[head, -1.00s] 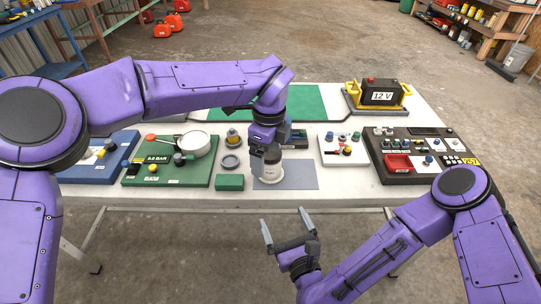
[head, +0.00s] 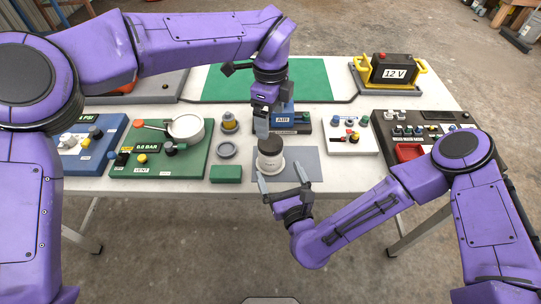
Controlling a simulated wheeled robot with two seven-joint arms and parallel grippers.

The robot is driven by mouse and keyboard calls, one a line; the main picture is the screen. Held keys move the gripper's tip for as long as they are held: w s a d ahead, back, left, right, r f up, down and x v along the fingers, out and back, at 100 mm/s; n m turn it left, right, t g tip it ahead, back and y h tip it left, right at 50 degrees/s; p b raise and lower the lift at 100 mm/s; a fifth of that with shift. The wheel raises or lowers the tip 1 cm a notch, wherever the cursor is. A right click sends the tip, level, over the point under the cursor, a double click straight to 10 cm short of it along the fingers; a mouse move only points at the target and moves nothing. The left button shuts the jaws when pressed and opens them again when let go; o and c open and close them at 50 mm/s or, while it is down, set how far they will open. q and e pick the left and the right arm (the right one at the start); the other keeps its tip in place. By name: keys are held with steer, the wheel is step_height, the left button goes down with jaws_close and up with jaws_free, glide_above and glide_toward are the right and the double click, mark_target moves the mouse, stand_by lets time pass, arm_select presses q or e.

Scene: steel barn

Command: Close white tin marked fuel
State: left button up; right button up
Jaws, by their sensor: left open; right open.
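The white tin (head: 271,165) stands upright on the grey mat (head: 304,163) near the table's front edge. A dark round lid (head: 270,143) sits on its top; I cannot tell how tightly. Its marking is too small to read. My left gripper (head: 264,128) is open and points down just above and behind the lid, apart from it as far as I can see. My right gripper (head: 282,179) is open at the front of the tin, its fingertips spread to either side of the tin's lower front. I cannot tell whether they touch it.
A green block (head: 226,174) and a grey round dish (head: 227,151) lie left of the tin. A blue device marked AIR (head: 292,119) stands close behind. Panels with knobs flank both sides, a white one (head: 348,137) on the right. A 12 V battery (head: 393,70) is at back right.

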mark_target(274, 163)
arm_select(q)
steer(key=shift+s, duration=0.1)
arm_select(e)
steer(key=x, duration=0.7)
steer(key=shift+w+a, duration=0.1)
arm_select(q)
steer(key=shift+r, duration=0.1)
steer(key=shift+s, duration=0.1)
